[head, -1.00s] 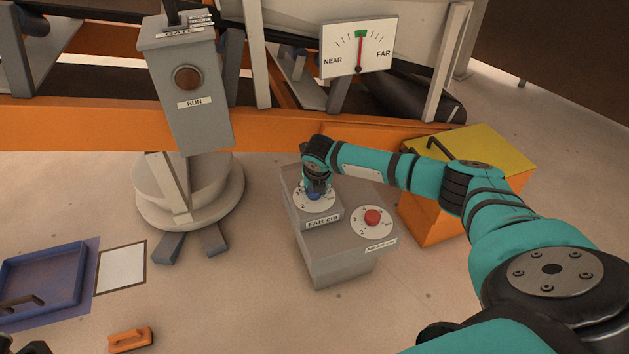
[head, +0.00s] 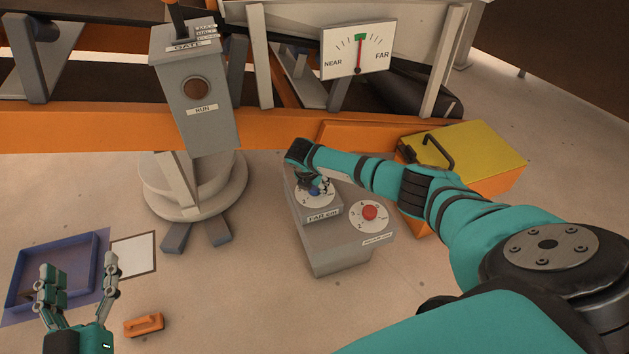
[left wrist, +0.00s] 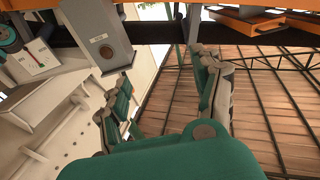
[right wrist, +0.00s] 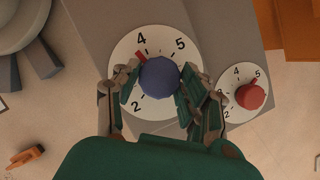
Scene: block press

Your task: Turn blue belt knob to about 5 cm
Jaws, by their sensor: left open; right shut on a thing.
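The blue belt knob (right wrist: 160,79) sits on a round white dial, the FAR cm dial (head: 317,199), on a grey control box. Its red pointer (right wrist: 140,57) lies between 3 and 4, nearer the 4, in the right wrist view; the 3 is hidden by a finger. My right gripper (right wrist: 160,90) is shut on the blue knob, with a finger on each side; it also shows in the head view (head: 312,185). My left gripper (head: 79,283) is open and empty at the lower left, above the floor near a blue tray.
A red knob (head: 370,212) sits on the NEAR cm dial beside the blue one. A NEAR–FAR gauge (head: 357,48) has its needle up at the green mark. A grey RUN post (head: 196,90) and a yellow-topped orange box (head: 480,155) flank the control box. An orange handle (head: 144,324) lies on the floor.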

